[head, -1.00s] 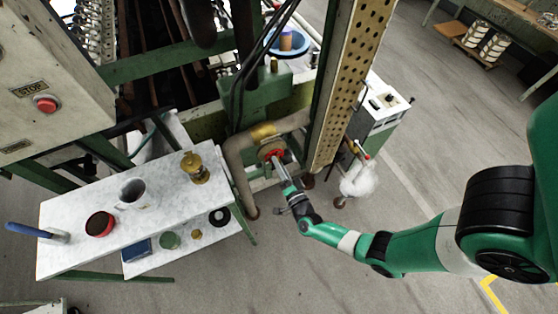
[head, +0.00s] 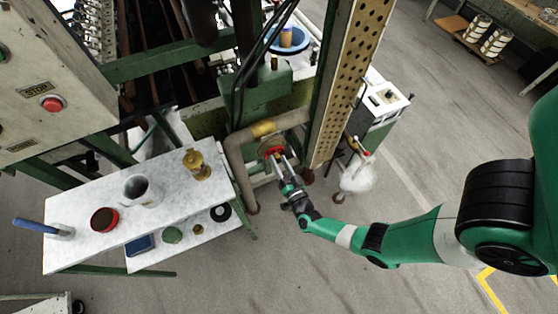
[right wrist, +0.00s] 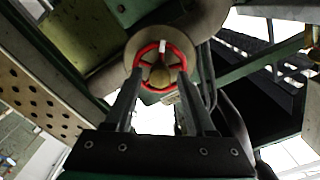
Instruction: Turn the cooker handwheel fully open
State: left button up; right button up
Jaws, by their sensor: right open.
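In the head view the handwheel (head: 271,150) is small and partly hidden by my gripper. My right gripper (head: 280,160) points at the wheel with its two fingers apart. In the right wrist view the open fingers (right wrist: 157,85) reach toward the lower left and lower right of the rim. I cannot tell whether they touch it. My left gripper is not in view.
A marble-topped table (head: 75,220) with a brass vessel (head: 195,163), a metal cup (head: 138,188) and other items stands left. Floor lies open in front.

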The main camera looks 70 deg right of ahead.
jog(key=v, duration=0.2)
jog(key=shift+s+a+p, duration=0.25)
jog(key=shift+s+p, duration=0.05)
jog(key=shift+f+m+b, duration=0.15)
jog(key=shift+m+b, duration=0.25)
jog(key=shift+m, duration=0.3)
jog(key=m+b, duration=1.3)
jog(key=m, duration=1.3)
jog(key=shift+f+m, duration=0.1)
jog(key=shift+m, duration=0.3)
jog(key=shift+r+m, duration=0.2)
jog(key=shift+m, duration=0.2)
jog(key=shift+r, duration=0.1)
jog(key=shift+x, duration=1.6)
grip_shut()
jog(key=n+p, duration=0.1)
jog(key=n, duration=0.1)
jog(key=n+p, duration=0.1)
jog(key=n, duration=0.1)
jog(key=n+p, duration=0.2)
jog(key=shift+r, duration=0.35)
jog(key=n+p, duration=0.5)
jog(key=n, duration=0.6)
jog(key=shift+f, duration=0.1)
jog(key=n+p, duration=0.2)
jog(key=n, duration=0.4)
jog(key=shift+f+n+p, duration=0.25)
jog(key=shift+n+p, duration=0.05)
jog(key=shift+n, duration=0.9)
grip_release()
